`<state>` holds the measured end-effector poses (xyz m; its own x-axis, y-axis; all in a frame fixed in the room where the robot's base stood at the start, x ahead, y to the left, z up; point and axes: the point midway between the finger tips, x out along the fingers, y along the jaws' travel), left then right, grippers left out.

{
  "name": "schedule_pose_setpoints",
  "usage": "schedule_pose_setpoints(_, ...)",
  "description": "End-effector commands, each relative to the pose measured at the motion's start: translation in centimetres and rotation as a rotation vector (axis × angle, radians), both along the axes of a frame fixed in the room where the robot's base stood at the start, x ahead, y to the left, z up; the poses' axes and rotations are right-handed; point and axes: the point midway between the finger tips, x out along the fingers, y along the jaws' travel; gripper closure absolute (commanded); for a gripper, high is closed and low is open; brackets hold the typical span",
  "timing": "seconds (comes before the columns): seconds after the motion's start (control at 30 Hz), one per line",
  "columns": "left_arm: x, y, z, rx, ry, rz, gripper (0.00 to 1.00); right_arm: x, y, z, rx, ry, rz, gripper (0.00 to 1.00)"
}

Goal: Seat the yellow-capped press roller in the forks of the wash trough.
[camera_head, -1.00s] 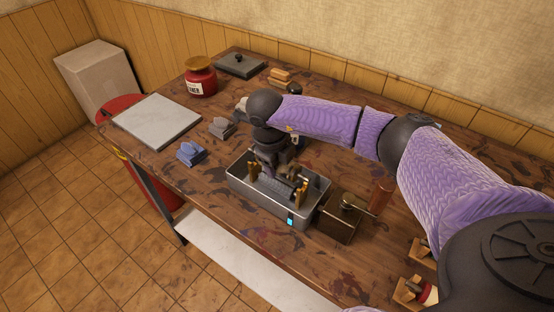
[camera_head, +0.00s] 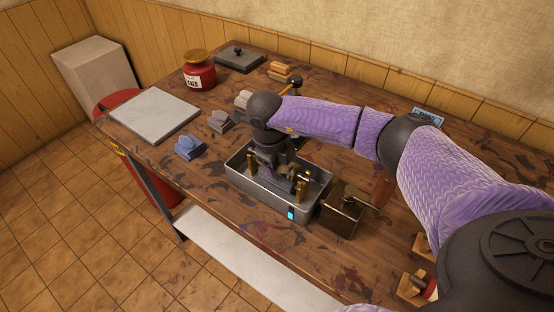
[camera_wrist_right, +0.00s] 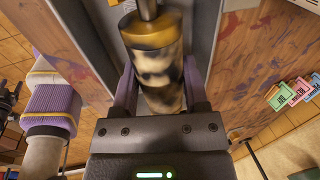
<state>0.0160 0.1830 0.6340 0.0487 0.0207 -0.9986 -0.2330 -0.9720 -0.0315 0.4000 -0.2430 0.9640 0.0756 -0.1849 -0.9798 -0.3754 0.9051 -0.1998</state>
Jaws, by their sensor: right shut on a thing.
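The press roller (camera_wrist_right: 157,62) is between the fingers of my right gripper (camera_wrist_right: 158,92) in the right wrist view. It has a mottled cream-and-dark body, a yellow-gold cap and a steel shaft at its far end. The gripper is shut on it. In the head view my right gripper (camera_head: 280,178) points down inside the grey metal wash trough (camera_head: 262,198), between the brass forks, one at the left (camera_head: 250,163) and one at the right (camera_head: 304,186). The gripper hides most of the roller there; whether its shaft touches the forks I cannot tell. My left gripper is out of view.
A brown box with a crank (camera_head: 343,212) stands close right of the trough. A white slab (camera_head: 155,115), red jar (camera_head: 199,72) and dark lidded plate (camera_head: 239,58) stand farther back.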

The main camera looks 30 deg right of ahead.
Motion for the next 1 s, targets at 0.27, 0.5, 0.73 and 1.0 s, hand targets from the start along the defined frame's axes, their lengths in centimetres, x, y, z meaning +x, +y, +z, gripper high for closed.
schedule_pose_setpoints(0.27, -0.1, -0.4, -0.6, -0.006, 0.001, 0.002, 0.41, 0.0, 0.0, -0.8, 0.0, 0.0, 0.0, 1.0)
schedule_pose_setpoints(0.5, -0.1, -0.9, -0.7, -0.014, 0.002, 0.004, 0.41, 0.0, 0.0, -1.0, 0.0, 0.0, 0.0, 0.19)
schedule_pose_setpoints(0.73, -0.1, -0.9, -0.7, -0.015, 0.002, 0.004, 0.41, 0.0, 0.0, -0.9, 0.0, 0.0, 0.0, 0.02)
schedule_pose_setpoints(1.0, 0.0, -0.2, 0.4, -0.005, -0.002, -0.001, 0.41, -0.1, 0.6, 2.5, 0.0, -0.005, 0.001, 0.02)
